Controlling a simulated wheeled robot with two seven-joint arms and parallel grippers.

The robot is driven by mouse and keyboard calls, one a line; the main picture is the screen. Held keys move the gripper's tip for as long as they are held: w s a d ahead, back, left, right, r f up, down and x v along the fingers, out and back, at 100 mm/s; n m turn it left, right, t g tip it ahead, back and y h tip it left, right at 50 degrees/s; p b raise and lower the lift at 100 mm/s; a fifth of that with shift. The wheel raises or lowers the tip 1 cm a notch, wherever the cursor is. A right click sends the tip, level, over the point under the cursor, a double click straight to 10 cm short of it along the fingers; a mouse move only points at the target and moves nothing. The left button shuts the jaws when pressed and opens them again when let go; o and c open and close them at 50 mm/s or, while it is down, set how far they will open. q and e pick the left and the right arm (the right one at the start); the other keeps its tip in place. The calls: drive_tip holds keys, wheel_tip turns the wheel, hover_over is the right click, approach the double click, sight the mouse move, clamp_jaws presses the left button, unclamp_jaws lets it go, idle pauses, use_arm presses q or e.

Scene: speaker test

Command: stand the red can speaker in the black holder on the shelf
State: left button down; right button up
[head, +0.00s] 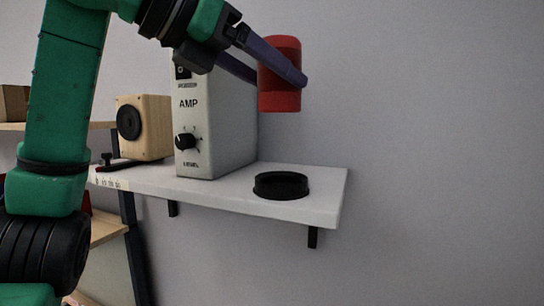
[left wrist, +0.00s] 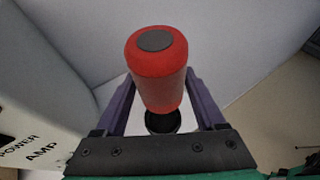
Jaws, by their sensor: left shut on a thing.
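The red can speaker (head: 280,95) is upright in the air above the right part of the shelf (head: 225,197). My left gripper (head: 282,72) is shut on it, with a purple finger across its front. In the left wrist view the red can speaker (left wrist: 160,70) stands between the two purple fingers, its dark round end towards the camera. The black holder (head: 281,186) is a low round ring on the shelf, below the can and apart from it. In the left wrist view the black holder (left wrist: 162,121) is partly hidden behind the can. My right gripper is not in view.
A grey amp box (head: 215,120) stands on the shelf, close left of the can and holder. A wooden speaker (head: 143,127) stands farther left. The wall is behind; the space right of the shelf is free.

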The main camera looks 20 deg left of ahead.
use_arm(q)
drive_tip(key=w+f, duration=0.1)
drive_tip(key=f, duration=0.1)
drive_tip(key=w+f, duration=0.1)
drive_tip(key=f, duration=0.4)
drive_tip(key=shift+w+a+f, duration=0.1)
drive_tip(key=shift+w+f, duration=0.15)
drive_tip(key=shift+w, duration=0.15)
drive_tip(key=shift+s+f, duration=0.25)
drive_tip(key=shift+f, duration=0.35)
drive_tip(key=shift+s+f, duration=0.25)
drive_tip(key=shift+f, duration=0.3)
drive_tip(key=shift+s+f, duration=0.45)
drive_tip(key=shift+f, duration=0.1)
drive_tip(key=shift+w, duration=0.1)
drive_tip(key=shift+w+f, duration=0.3)
unclamp_jaws()
drive_tip(key=shift+s+r, duration=0.1)
drive_tip(key=shift+s, duration=0.05)
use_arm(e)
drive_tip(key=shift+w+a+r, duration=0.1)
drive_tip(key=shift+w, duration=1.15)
use_arm(q)
drive_tip(key=shift+r, duration=0.1)
